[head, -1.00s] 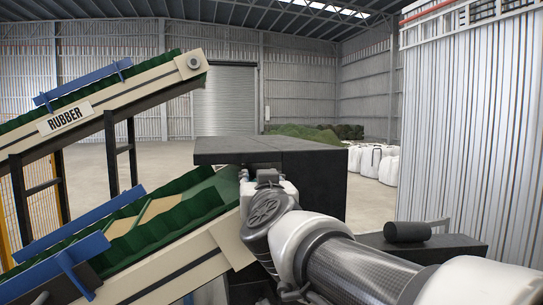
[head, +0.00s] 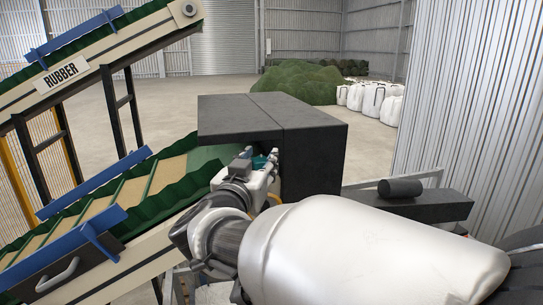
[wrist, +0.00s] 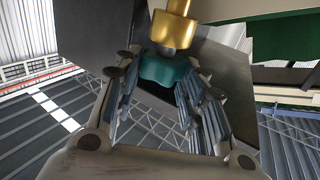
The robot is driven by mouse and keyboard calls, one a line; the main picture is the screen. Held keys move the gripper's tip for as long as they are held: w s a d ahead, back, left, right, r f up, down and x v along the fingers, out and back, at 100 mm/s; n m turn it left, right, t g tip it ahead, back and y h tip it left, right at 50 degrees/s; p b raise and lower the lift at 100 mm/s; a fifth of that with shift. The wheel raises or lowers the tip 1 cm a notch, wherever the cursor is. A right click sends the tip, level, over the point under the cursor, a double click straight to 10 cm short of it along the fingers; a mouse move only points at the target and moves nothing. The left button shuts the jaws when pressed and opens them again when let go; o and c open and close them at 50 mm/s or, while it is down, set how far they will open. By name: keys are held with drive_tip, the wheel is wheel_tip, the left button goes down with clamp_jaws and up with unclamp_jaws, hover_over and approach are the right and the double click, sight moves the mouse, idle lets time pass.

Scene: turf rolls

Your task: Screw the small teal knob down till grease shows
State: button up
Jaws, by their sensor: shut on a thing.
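The small teal knob (wrist: 163,72) sits between the fingers of my gripper (wrist: 166,84) in the wrist view, with a finger on either side. My gripper is shut on it. A brass fitting (wrist: 174,26) stands right at the knob, with a short grey part between them. In the head view a bit of the teal knob (head: 261,162) shows at my gripper (head: 266,158), beside the dark housing. My gripper and arm hide most of it there.
The dark block-shaped housing (head: 310,140) stands close by my gripper. A green-edged conveyor (head: 135,195) runs in from the left, below another marked RUBBER (head: 66,75). A black roller (head: 400,188) lies at right. White bags (head: 375,100) and green heaps (head: 297,84) stand behind on open floor.

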idle(0.3)
drive_tip(key=o, duration=0.8)
drive_tip(key=shift+w, duration=0.1)
drive_tip(key=v, duration=1.2)
